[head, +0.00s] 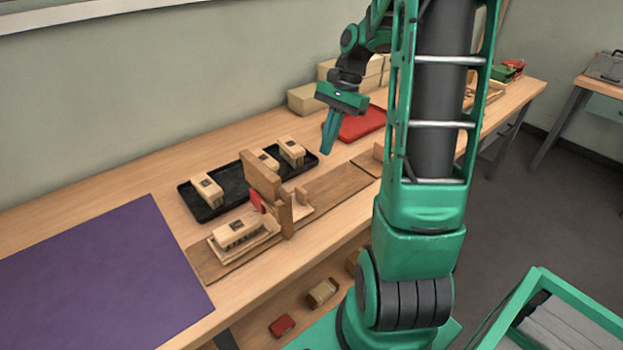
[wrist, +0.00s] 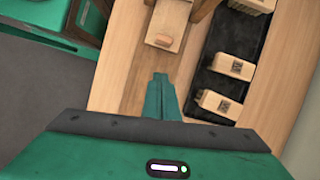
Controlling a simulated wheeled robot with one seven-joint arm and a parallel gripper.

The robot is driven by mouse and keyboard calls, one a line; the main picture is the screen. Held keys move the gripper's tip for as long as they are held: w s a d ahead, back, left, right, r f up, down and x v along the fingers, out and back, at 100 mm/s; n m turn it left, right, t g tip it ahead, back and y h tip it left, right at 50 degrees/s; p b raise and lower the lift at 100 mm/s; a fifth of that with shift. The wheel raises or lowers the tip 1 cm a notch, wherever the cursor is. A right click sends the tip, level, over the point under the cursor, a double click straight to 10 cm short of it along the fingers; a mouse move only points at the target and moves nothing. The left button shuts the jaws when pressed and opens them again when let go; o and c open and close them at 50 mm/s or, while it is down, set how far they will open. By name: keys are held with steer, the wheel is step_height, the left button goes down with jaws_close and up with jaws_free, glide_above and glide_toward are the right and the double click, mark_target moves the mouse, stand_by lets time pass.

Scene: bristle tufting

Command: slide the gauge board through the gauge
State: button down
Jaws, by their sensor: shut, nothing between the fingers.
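The gauge (head: 262,175) is a wooden arch with an upright post, standing across a long brown wooden track (head: 345,190). The pale gauge board (head: 262,243) lies on the track and carries a bristle block (head: 236,231) on its near-left part. The board seems to run under the arch; its other end, with a small upright wooden peg, shows right of the post. That end (wrist: 168,20) also shows at the top of the wrist view, beside the gauge. My gripper (head: 329,150) is shut and empty, pointing down above the table, right of the gauge and apart from the board.
A black tray (head: 210,210) with several bristle blocks stands behind the gauge. A red tray (head: 368,124) and cardboard boxes (head: 303,98) are farther back. A purple mat (head: 100,270) covers the left of the table. A red piece (head: 257,200) shows at the gauge.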

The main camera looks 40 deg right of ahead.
steer(key=shift+m, duration=0.9)
steer(key=x, duration=0.9)
steer(key=shift+s+d+f, duration=0.1)
steer(key=shift+d+f, duration=0.05)
steer(key=shift+f, duration=0.25)
steer(key=shift+a+r, duration=0.1)
steer(key=shift+a, duration=1.65)
steer(key=shift+s, duration=0.1)
